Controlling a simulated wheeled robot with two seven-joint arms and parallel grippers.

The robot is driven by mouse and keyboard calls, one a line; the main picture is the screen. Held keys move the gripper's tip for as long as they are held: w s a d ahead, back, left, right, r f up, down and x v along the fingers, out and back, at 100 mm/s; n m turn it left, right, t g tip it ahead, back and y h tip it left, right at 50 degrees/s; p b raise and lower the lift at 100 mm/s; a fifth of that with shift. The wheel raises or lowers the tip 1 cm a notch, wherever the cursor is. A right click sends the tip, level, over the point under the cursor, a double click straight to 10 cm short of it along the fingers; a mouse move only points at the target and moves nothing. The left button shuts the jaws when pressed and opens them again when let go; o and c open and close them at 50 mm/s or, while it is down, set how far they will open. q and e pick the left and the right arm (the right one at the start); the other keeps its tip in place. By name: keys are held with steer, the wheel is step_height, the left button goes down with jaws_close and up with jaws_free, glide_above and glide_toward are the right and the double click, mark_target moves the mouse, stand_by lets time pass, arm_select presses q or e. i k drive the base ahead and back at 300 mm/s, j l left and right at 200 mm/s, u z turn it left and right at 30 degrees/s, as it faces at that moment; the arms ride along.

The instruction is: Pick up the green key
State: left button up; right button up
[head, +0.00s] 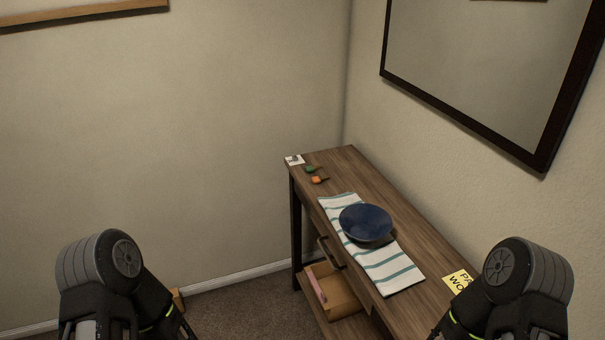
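The green key (311,169) lies on the far end of the wooden console table (350,165). An orange key (318,180) lies just in front of it, close by. Both are small in this view. My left arm shows at the lower left and my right arm at the lower right, near the table's front end. Both grippers are below the picture's edge, so their fingers are not seen. Both arms are well away from the green key.
A white card (294,160) lies at the table's far left corner. A striped cloth (393,270) lies mid-table, with a dark blue bowl (366,222) on it. A yellow note (457,281) lies nearer. A drawer (336,290) stands open below. A framed mirror (480,70) hangs on the right wall.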

mark_target(309, 169)
steer(key=z, duration=0.85)
steer(key=i+j+z, duration=0.15)
steer(key=j+z, duration=0.7)
steer(key=j, duration=0.2)
steer(key=j+z, duration=0.45)
steer(key=j, duration=0.15)
steer(key=k+j, duration=0.1)
steer(key=j, duration=0.5)
steer(key=j+z, duration=0.1)
steer(key=j, duration=0.5)
steer(key=k+j, duration=0.2)
steer(key=j, duration=0.35)
